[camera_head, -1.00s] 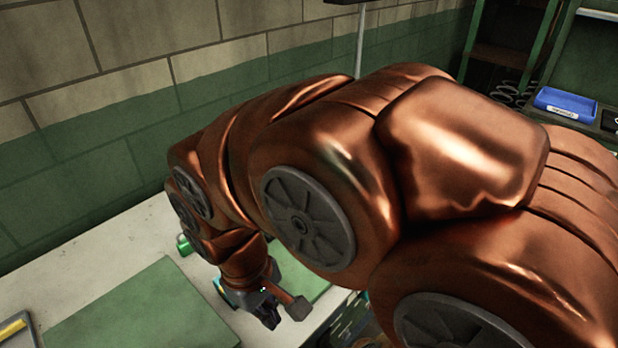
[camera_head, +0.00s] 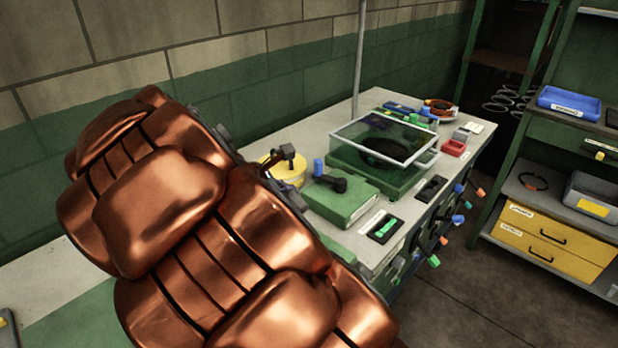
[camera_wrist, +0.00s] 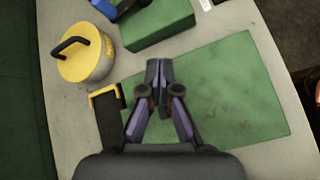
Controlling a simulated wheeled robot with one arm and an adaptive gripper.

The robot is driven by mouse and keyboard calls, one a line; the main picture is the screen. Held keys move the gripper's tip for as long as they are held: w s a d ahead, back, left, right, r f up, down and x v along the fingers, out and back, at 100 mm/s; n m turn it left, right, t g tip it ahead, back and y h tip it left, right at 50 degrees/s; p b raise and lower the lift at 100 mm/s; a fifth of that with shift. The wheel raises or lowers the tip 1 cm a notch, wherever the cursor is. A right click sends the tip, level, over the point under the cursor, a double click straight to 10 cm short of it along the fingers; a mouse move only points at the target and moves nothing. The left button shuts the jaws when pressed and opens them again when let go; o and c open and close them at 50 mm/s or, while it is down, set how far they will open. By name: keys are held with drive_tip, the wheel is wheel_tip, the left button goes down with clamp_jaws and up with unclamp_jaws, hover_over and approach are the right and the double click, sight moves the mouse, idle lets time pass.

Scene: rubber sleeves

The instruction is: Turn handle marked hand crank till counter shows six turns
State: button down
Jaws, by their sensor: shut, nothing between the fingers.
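My gripper (camera_wrist: 157,68) is shut and empty in the wrist view, over the edge of a green mat (camera_wrist: 225,95). In the head view my copper arm hides it. A green box (camera_wrist: 158,27) lies beyond the fingertips, apart from them. In the head view this green box (camera_head: 345,203) carries a black crank-like handle (camera_head: 328,183) and a blue knob (camera_head: 318,166). A yellow drum (camera_wrist: 85,62) with a black bent handle (camera_wrist: 70,46) stands left of the fingers; the drum (camera_head: 292,172) is partly covered in the head view. I cannot read a hand crank marking or a counter.
A black and yellow item (camera_wrist: 107,112) lies left of my gripper. Behind the green box stands a clear-lidded green case (camera_head: 380,165). Small black-based devices (camera_head: 384,228) line the bench's front edge. Shelves with a blue bin (camera_head: 570,103) and yellow drawers (camera_head: 548,240) stand at right.

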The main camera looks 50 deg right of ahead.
drive_tip(key=w+d+f+n+t+h+b, duration=0.1)
drive_tip(key=w+d+f+n+h, duration=0.1)
drive_tip(key=w+d+n, duration=0.35)
drive_tip(key=p, duration=0.2)
approach(315, 170)
drive_tip(key=shift+n, duration=0.25)
drive_tip(key=x, duration=0.5)
drive_tip(key=shift+s+f, duration=0.15)
drive_tip(key=shift+f, duration=0.2)
drive_tip(key=shift+d, duration=0.75)
drive_tip(key=shift+p, duration=0.3)
